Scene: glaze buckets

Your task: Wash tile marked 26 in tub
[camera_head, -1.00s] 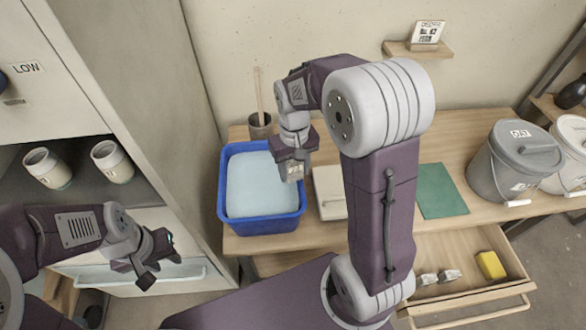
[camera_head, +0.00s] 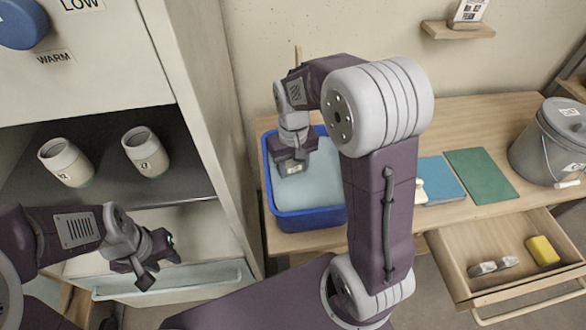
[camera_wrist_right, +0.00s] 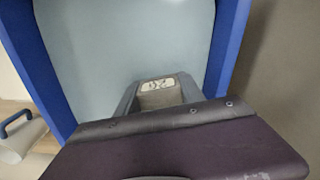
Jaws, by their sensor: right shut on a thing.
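The blue tub (camera_head: 308,217) stands on the bench and holds pale blue water (camera_head: 318,190). My right gripper (camera_head: 291,168) is over the left part of the tub, pointing down. It is shut on a small grey tile (camera_head: 291,169). In the right wrist view the tile (camera_wrist_right: 158,92) sits between the fingers, with a pale mark that looks like 26, against the water (camera_wrist_right: 125,45). I cannot tell whether the tile touches the water. My left gripper (camera_head: 161,268) is open and empty, in front of the cabinet.
A shelf left of the tub holds two pale cups (camera_head: 66,162) (camera_head: 145,151). Right of my arm lie a blue board (camera_head: 441,181) and a green mat (camera_head: 481,175). A grey lidded bucket (camera_head: 550,140) stands further right. An open drawer (camera_head: 500,250) holds a yellow sponge (camera_head: 542,250).

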